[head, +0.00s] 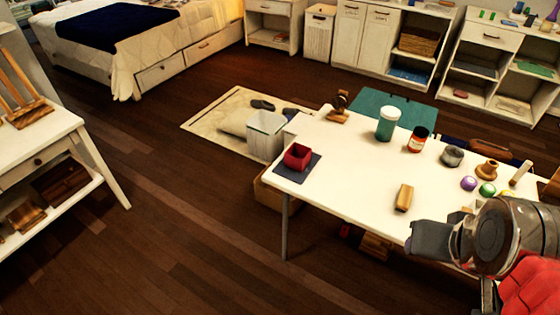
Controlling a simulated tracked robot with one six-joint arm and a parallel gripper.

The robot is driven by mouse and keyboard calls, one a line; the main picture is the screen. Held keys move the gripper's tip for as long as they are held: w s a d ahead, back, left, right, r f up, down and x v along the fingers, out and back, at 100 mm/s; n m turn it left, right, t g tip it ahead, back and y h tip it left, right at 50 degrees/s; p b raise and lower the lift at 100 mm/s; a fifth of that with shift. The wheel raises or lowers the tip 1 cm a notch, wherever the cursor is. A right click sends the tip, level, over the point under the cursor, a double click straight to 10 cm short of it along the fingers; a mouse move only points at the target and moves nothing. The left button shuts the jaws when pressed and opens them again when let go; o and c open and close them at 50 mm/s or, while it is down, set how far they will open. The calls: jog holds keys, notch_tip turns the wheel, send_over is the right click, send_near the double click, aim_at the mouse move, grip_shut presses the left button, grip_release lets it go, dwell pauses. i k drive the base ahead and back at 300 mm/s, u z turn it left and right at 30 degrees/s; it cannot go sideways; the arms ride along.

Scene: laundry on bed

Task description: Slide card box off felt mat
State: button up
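A small red box (297,156), seemingly open at the top, sits on a dark blue-grey mat (283,171) at the left end of the white table. It appears to be the card box on the felt mat. The mat lies close to the table's left edge. My gripper (436,240) is at the lower right, over the table's near edge, far to the right of the box and apart from it. One dark finger shows; the rest is hidden behind my wrist, so its opening cannot be told.
A wooden block (404,198) lies on the white table (345,180) between box and gripper. A green-white jar (387,124), a red-brown jar (418,140), a grey pot (452,156) and small balls stand further back. A white bin (266,137) stands on the floor behind the mat.

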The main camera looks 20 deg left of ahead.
aim_at(298, 156)
jog(key=u, duration=0.8)
jog(key=k, duration=0.65)
jog(key=u, duration=0.6)
jog(key=i, duration=0.9)
jog(key=u, duration=0.6)
jog(key=i, duration=1.45)
jog(key=z, duration=0.4)
